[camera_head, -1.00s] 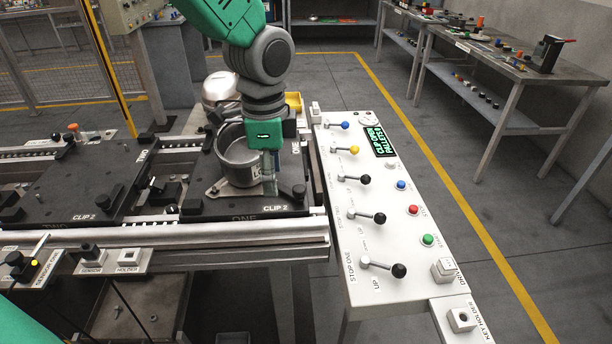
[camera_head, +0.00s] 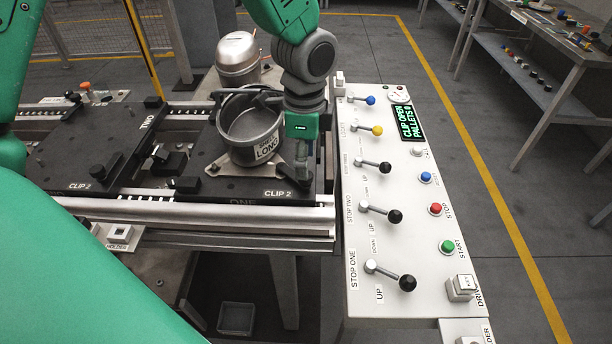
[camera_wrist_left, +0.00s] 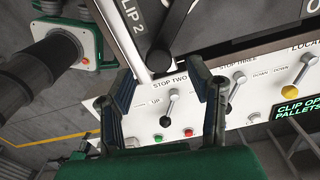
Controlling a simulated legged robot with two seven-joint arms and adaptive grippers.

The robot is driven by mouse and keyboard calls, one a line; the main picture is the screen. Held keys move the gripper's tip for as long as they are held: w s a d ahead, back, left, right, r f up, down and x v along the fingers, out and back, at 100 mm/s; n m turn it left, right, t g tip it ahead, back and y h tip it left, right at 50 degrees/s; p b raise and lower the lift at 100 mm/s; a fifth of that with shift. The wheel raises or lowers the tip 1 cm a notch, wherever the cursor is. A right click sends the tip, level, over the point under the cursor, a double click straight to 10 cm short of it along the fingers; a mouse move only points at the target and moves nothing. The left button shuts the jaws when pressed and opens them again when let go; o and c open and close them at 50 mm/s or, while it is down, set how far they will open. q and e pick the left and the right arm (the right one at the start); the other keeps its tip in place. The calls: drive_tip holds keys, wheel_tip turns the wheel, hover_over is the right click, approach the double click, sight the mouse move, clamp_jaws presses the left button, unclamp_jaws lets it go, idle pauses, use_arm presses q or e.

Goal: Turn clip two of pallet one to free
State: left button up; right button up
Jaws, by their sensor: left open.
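Pallet one (camera_head: 235,190) is a black plate with "ONE" on its front edge and a "CLIP 2" label at its front right corner. A grey pot marked "LONG" (camera_head: 250,125) stands on it. In the left wrist view a black bar, seemingly clip two (camera_wrist_left: 165,48), shows by the "CLIP 2" label, between and beyond the open fingertips (camera_wrist_left: 160,70). Contact cannot be told. My right gripper is not in view.
A white control panel (camera_head: 400,240) with levers and buttons stands close on the right; its display (camera_head: 407,122) reads "CLIP OPEN". Pallet two (camera_head: 80,165) lies to the left. A metal dome (camera_head: 237,58) stands behind. My green body parts cover the lower left.

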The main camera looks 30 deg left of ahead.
sight(293, 171)
use_arm(q)
drive_tip(key=shift+f, duration=2.3)
clamp_jaws()
